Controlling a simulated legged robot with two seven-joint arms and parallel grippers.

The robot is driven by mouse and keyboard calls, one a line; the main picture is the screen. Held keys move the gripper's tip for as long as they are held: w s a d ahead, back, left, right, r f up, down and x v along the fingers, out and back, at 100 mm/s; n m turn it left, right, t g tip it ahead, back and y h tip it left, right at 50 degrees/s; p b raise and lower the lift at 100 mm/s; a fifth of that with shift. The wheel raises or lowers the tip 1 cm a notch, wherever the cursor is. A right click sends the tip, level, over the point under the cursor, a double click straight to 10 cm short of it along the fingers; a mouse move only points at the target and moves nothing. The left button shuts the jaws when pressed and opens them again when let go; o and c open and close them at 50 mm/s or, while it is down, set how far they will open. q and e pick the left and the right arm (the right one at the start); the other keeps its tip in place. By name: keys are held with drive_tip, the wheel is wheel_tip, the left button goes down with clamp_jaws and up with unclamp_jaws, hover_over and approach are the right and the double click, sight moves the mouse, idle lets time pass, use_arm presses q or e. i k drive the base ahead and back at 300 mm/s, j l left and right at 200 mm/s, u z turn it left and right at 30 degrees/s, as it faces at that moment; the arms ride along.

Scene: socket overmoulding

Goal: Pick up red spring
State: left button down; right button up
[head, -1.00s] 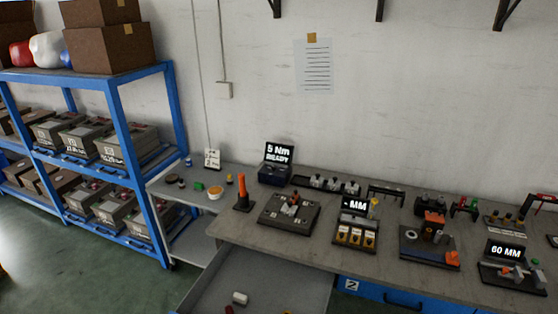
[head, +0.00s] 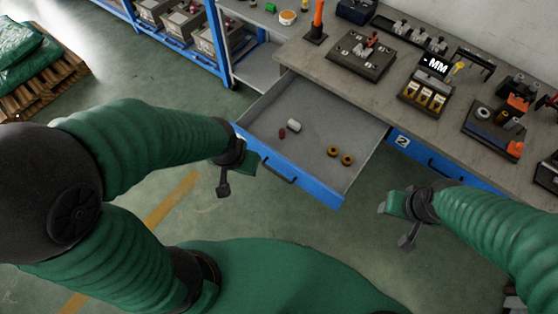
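A small dark red piece (head: 282,133), which looks like the red spring, lies in the open drawer (head: 262,116) near its left side. It is too small to make out coils. A white cylinder (head: 294,125) lies right beside it. My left gripper (head: 238,175) is outside the drawer, in front of its left front corner, with its fingers apart and nothing between them. My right gripper (head: 402,221) is to the right of the drawer, below the bench front, also with fingers apart and empty.
Two orange-yellow rings (head: 340,156) lie in the drawer's right part. The drawer's blue front with a dark handle (head: 278,174) faces me. The bench (head: 325,75) behind carries fixtures and a display. The drawer floor between the pieces is clear.

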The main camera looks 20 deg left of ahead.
sight(284, 133)
drive_tip(key=z, duration=1.9)
drive_tip(key=u, duration=2.4)
drive_tip(key=i+j, duration=0.4)
drive_tip(key=i+j+z, duration=0.1)
drive_tip(key=i+j, duration=0.25)
drive_tip(key=j, duration=0.2)
drive_tip(key=i+j, duration=0.4)
drive_tip(key=j, duration=0.1)
